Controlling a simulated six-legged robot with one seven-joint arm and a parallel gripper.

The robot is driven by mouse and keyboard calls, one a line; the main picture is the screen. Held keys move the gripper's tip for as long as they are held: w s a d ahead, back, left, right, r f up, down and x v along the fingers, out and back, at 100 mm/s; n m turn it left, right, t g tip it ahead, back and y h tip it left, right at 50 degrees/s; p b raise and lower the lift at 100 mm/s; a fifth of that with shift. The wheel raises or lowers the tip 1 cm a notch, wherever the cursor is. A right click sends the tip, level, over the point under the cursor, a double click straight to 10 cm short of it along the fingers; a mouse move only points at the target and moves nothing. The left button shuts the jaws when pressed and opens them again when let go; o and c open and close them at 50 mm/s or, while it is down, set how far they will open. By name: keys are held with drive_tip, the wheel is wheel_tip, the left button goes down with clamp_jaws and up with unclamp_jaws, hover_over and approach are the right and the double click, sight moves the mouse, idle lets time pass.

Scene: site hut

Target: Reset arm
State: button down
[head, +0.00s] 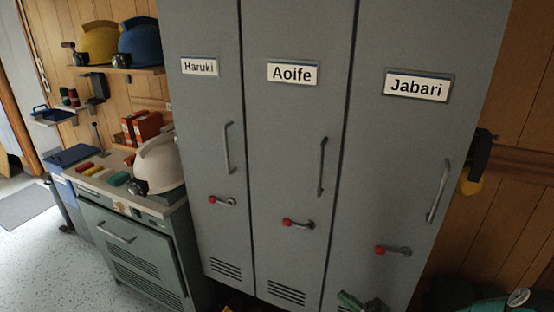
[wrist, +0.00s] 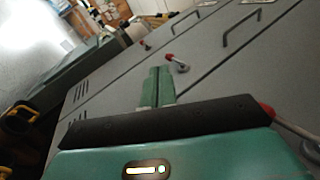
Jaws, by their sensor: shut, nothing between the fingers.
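My gripper (head: 350,300) shows at the bottom of the head view, low in front of the door labelled Jabari (head: 417,86). In the wrist view its two green fingers (wrist: 158,73) are together with nothing between them. They point toward the grey locker fronts and look clear of the red-knobbed levers. The three locker doors, labelled Haruki (head: 199,66), Aoife (head: 292,73) and Jabari, look closed. Each has a bar handle and a lever with a red knob; the Aoife lever (head: 298,224) and Jabari lever (head: 393,250) are nearest my gripper.
A green cabinet (head: 140,250) left of the lockers carries a white helmet (head: 160,165) and small coloured items. A shelf above holds a yellow helmet (head: 97,44) and a blue helmet (head: 140,41). Ear defenders (head: 474,165) hang at the right. Speckled floor (head: 60,245) is open at the left.

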drive_tip(key=s+a+r+n+g+h, duration=0.8)
drive_tip(key=s+a+r+g, duration=0.15)
drive_tip(key=g, duration=0.55)
drive_tip(key=s+d+r+t+h, duration=0.2)
drive_tip(key=s+r+t+h, duration=0.2)
drive_tip(key=r, duration=0.5)
drive_tip(key=s+d+r+n+t+h, duration=0.1)
drive_tip(key=s+d+r+t+h, duration=0.1)
drive_tip(key=s+r+t+h, duration=0.2)
drive_tip(key=s+r+h, duration=0.3)
drive_tip(key=r, duration=0.2)
drive_tip(key=shift+s+d+r+h, duration=0.15)
drive_tip(key=shift+d+r+h, duration=0.05)
drive_tip(key=shift+d+h, duration=0.1)
